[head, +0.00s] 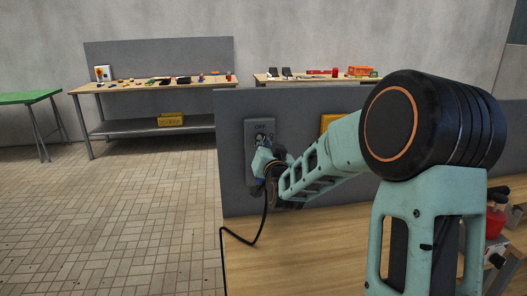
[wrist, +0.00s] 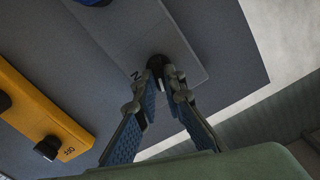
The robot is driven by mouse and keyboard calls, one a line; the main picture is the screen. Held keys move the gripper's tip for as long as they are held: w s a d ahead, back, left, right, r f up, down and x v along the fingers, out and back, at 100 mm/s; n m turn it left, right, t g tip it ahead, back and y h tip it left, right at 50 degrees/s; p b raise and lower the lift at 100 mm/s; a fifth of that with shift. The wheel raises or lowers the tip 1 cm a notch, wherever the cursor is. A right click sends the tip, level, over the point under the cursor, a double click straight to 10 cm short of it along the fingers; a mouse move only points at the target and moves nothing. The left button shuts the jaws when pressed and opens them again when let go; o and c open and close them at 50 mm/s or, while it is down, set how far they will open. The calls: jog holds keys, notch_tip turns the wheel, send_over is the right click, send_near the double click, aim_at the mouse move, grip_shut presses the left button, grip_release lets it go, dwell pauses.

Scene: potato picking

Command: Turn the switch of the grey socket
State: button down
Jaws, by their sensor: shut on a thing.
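A yellow socket (wrist: 38,108) with black knobs is next to the grey one. A black cable (head: 243,241) hangs below the grey socket onto the wooden bench (head: 300,255). Tables with small items (head: 160,86) stand behind. The tiled floor at left is clear.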

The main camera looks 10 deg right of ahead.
jog(key=shift+d+f+m+b, duration=0.15)
jog(key=shift+m+b, duration=2)
jog(key=shift+m, duration=1.25)
jog(key=shift+f+m+b, duration=0.1)
jog(key=shift+m+b, duration=2.05)
jog(key=shift+m, duration=1.25)
jog(key=c, duration=2)
grip_release()
jog(key=shift+s, duration=3.75)
